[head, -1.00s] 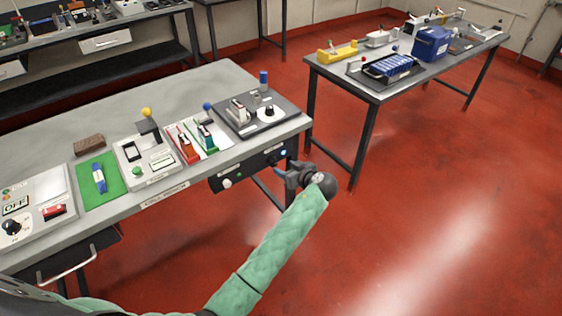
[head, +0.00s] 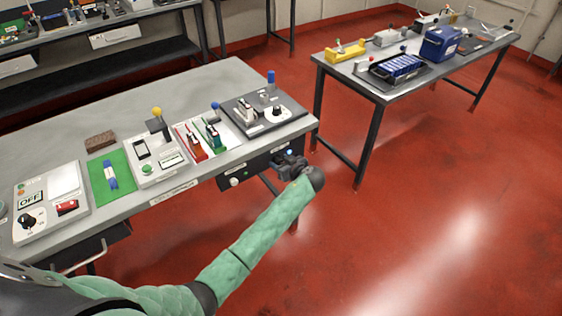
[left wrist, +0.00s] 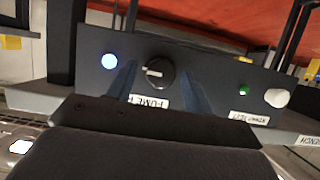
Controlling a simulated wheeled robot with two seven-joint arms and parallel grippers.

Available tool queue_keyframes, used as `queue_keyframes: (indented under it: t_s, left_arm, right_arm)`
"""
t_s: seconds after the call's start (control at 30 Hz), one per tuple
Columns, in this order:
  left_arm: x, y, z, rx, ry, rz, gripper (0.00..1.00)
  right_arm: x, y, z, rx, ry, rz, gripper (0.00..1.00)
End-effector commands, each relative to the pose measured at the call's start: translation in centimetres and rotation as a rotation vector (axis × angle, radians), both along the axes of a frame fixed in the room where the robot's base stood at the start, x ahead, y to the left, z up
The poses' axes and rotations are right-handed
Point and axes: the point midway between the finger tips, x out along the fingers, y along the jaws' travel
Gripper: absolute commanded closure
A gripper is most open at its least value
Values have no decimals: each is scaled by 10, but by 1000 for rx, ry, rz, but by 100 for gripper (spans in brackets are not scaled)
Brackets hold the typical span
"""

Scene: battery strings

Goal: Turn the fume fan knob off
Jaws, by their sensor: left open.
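The fume fan knob (left wrist: 160,74) is a round black knob with a white pointer mark, on a dark panel (left wrist: 215,72) under the bench edge. A partly hidden label (left wrist: 149,101) starting "FUME" sits below it in the left wrist view. A blue-white light (left wrist: 109,61) glows to its left. My left gripper (left wrist: 160,84) is open, with one blurred dark finger on each side of the knob; I cannot tell whether they touch it. In the head view my left gripper (head: 290,165) is at the panel's right end and hides the knob.
The panel also carries a white knob (left wrist: 277,98) and a green light (left wrist: 244,90). The grey bench (head: 235,85) above holds several switch devices along its front edge. A second bench (head: 375,85) stands at the back right. Red floor is clear between them.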

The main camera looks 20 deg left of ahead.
Motion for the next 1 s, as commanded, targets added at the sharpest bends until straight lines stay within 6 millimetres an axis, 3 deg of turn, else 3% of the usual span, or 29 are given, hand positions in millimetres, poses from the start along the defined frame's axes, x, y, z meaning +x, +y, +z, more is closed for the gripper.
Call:
queue_keyframes:
  t_s: [0.2, 0.43, 0.47, 0.87, 1.0]
  left_arm:
    - [0, 0, 0, 0, 0, 0, 49]
    - [0, 0, 0, 0, 0, 0, 92]
    - [0, 0, 0, 0, 0, 0, 93]
    - [1, -1, -2, 47, 61, 1, 93]
    - [2, -1, -3, 102, 134, 2, 93]
  right_arm:
    - [0, 0, 0, 0, -1, 0, 100]
    - [-1, 0, 0, 0, 0, 0, 100]
    - [-1, 0, 0, 0, 0, 0, 100]
    - [-1, 1, 1, 0, 9, -1, 100]
    - [5, 4, 11, 4, 9, -2, 100]
